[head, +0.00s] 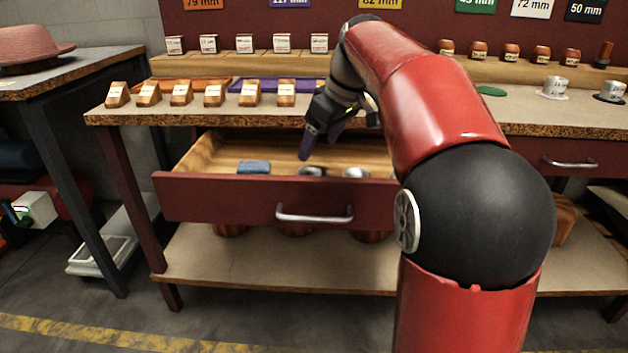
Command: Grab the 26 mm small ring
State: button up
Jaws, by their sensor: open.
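A dark red drawer (240,199) with a wooden inside stands open under the bench. In it lie two small grey, shiny round items (310,171) (356,172), perhaps rings. I cannot read any size on them, so I cannot tell which, if either, is the 26 mm small ring. My gripper (319,147) is open, pointing down over the drawer's back part, a little above the left grey item. Its jaws hold nothing that I can see. My arm hides the drawer's right end.
A blue block (254,167) lies in the drawer's left half. Labelled wooden blocks (181,93) line the bench edge (140,119) above. The bench top overhangs the drawer's back. A side table (80,62) with a pink hat (32,45) stands left.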

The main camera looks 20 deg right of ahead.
aim_at(308, 171)
jog(key=x, duration=0.2)
jog(key=b+x, duration=0.1)
jog(key=x, duration=0.4)
jog(key=shift+s+a+f, duration=0.2)
jog(key=shift+s+a, duration=0.05)
jog(key=shift+s, duration=0.1)
jog(key=c, duration=1.1)
jog(key=shift+c, duration=0.2)
jog(key=shift+r, duration=0.1)
